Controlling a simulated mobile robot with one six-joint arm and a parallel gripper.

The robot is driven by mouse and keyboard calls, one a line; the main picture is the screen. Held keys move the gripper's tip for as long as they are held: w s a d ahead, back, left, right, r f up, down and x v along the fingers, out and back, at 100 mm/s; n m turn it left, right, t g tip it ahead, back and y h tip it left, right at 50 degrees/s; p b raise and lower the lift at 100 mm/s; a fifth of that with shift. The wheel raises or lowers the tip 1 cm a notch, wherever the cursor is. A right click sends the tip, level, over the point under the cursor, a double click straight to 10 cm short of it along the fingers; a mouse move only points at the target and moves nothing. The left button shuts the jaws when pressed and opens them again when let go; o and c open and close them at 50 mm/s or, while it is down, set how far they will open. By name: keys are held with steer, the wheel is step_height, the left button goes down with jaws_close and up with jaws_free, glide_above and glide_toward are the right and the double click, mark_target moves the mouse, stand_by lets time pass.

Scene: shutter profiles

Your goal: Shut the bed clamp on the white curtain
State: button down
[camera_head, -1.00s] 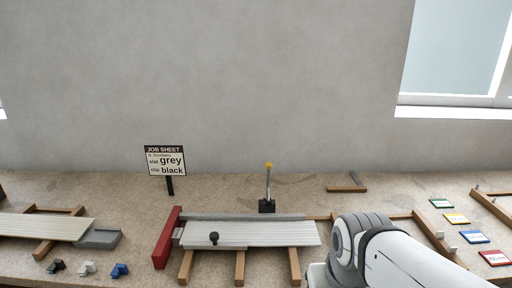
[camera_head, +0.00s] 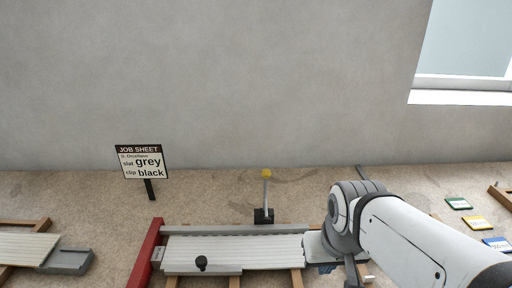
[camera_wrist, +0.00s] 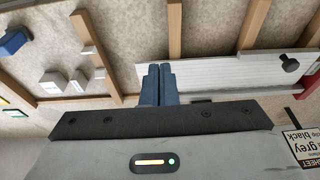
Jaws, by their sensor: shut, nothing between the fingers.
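The white curtain (camera_head: 240,253) of ribbed slats lies on the bed, with a black knob (camera_head: 201,263) near its left part. The bed clamp (camera_head: 264,214) is a lever with a yellow tip on a black base, standing nearly upright behind the curtain's far edge. My gripper (camera_wrist: 158,86) has its blue fingers together with nothing between them. In the wrist view the fingertips overlap the end of the curtain (camera_wrist: 220,76). In the head view my arm is right of the clamp, and the gripper is mostly hidden at the curtain's right end.
A red end stop (camera_head: 147,254) stands at the bed's left end. A job sheet sign (camera_head: 142,162) reads grey slat, black clip. Another slat panel (camera_head: 25,249) lies far left. Coloured cards (camera_head: 478,223) lie at right. The bench behind the curtain is mostly clear.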

steer(key=w+a+r+n+p, duration=0.1)
steer(key=w+a+r, duration=0.2)
steer(key=w+r, duration=0.3)
steer(key=w+a+r+n+p, duration=0.1)
steer(key=w+a+r, duration=0.3)
steer(key=w, duration=0.7)
steer(key=w+a+r+n+g+y+p, duration=0.1)
steer(key=w+a+r+p, duration=0.1)
steer(key=w+a+r, duration=0.2)
steer(key=w+r, duration=0.3)
steer(key=w, duration=0.2)
steer(key=shift+w+a+r+n, duration=0.15)
steer(key=shift+r+n, duration=0.15)
steer(key=shift+r, duration=0.05)
steer(key=shift+f, duration=0.1)
step_height(320, 180, down, 10)
steer(key=w+a+p, duration=0.1)
steer(key=w, duration=0.1)
steer(key=s, duration=0.2)
steer(key=s+d+r+p, duration=0.1)
steer(key=s, duration=0.1)
steer(key=shift+d, duration=0.1)
steer(key=shift+s, duration=0.1)
steer(key=shift+f, duration=0.1)
